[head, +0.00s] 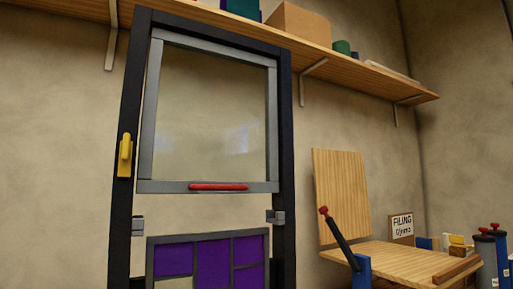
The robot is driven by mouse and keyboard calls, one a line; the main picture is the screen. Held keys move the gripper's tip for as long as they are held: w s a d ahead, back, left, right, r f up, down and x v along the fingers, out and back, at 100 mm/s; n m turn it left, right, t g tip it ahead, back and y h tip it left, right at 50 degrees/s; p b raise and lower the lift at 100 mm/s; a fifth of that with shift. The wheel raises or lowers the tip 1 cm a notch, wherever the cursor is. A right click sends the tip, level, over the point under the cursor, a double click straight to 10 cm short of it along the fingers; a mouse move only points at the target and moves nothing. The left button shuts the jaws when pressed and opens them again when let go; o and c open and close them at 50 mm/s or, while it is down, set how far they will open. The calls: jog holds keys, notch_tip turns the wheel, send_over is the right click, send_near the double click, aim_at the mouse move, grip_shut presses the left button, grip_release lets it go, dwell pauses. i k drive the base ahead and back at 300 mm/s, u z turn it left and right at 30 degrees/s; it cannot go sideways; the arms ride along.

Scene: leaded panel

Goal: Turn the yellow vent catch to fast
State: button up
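The yellow vent catch (125,156) is mounted on the left upright of the dark frame (285,130). Its narrow lever stands roughly upright over a yellow plate, with the rounded end at the top. I cannot read any marking for fast on it. The grey-framed glass vent (273,120) sits in the upper part of the dark frame, with a red bar (218,187) along its bottom rail. My gripper is not in view, and nothing is seen touching the catch.
Below the vent is a panel with purple panes (213,262) and grey clips at its sides. A wooden shelf (360,80) with boxes runs above. At right are a wooden bench (400,263), a red-tipped lever (340,240) and a filing sign (402,225). Bare wall lies left of the frame.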

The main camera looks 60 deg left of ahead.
aim_at(126, 145)
jog(key=z, duration=0.55)
jog(key=k, duration=1.25)
jog(key=u, duration=1.75)
